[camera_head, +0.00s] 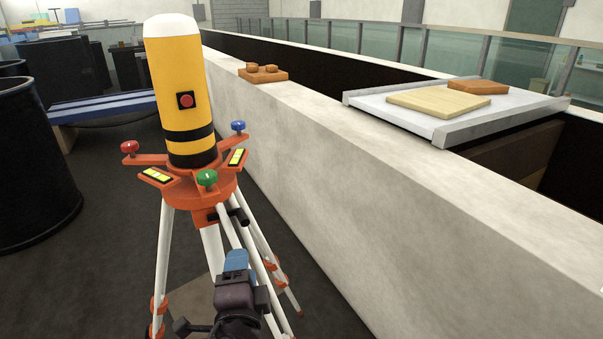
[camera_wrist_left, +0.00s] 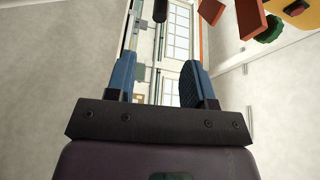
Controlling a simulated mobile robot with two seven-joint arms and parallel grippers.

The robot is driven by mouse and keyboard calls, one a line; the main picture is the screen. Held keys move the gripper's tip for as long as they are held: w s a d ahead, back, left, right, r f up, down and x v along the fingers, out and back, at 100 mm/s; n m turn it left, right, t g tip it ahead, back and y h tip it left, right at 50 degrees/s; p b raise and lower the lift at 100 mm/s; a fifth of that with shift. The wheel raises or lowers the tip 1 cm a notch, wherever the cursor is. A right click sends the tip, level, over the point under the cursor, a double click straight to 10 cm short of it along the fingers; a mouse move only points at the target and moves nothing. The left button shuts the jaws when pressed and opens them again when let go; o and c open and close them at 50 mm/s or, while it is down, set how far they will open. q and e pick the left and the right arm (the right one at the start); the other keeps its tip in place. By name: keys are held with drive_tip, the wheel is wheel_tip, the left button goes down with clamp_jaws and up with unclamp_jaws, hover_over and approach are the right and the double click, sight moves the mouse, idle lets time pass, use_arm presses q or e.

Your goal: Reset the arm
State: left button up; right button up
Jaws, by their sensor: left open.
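My left gripper (camera_head: 236,262) is low in the head view, in front of the legs of a tripod (camera_head: 205,187). In the left wrist view its two blue fingers (camera_wrist_left: 158,82) stand apart with nothing between them. The tripod has an orange head, white legs and red, blue and green knobs. A yellow cylinder (camera_head: 172,75) with a white cap, black bands and a red button stands upright on it. The green knob (camera_wrist_left: 270,28) and orange parts show at the upper right of the wrist view. My right gripper is not in view.
A long pale wall (camera_head: 330,150) runs along the right, with an orange block (camera_head: 263,75) on top. A white tray (camera_head: 440,128) holds a wooden board (camera_head: 438,102) and an orange brick (camera_head: 478,87). A black barrel (camera_head: 35,165) and a blue bench (camera_head: 100,108) stand left.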

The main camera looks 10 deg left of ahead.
use_arm(q)
wheel_tip(320, 180, down, 13)
drive_tip(key=s+a+n+g+h, duration=0.1)
drive_tip(key=s+n+g+h, duration=0.15)
drive_tip(key=n+h, duration=0.45)
drive_tip(key=s+a+f+n+g+y, duration=0.1)
drive_tip(key=s+a+f+n+g, duration=0.1)
drive_tip(key=s+a+f, duration=0.3)
drive_tip(key=s+a+f+n+g+y, duration=0.1)
drive_tip(key=s+a+f+n+g, duration=0.1)
drive_tip(key=s+f, duration=0.6)
drive_tip(key=shift+s+a+f+n, duration=0.3)
drive_tip(key=shift+s+a+n, duration=0.45)
drive_tip(key=shift+a, duration=0.65)
drive_tip(key=shift+w, duration=0.1)
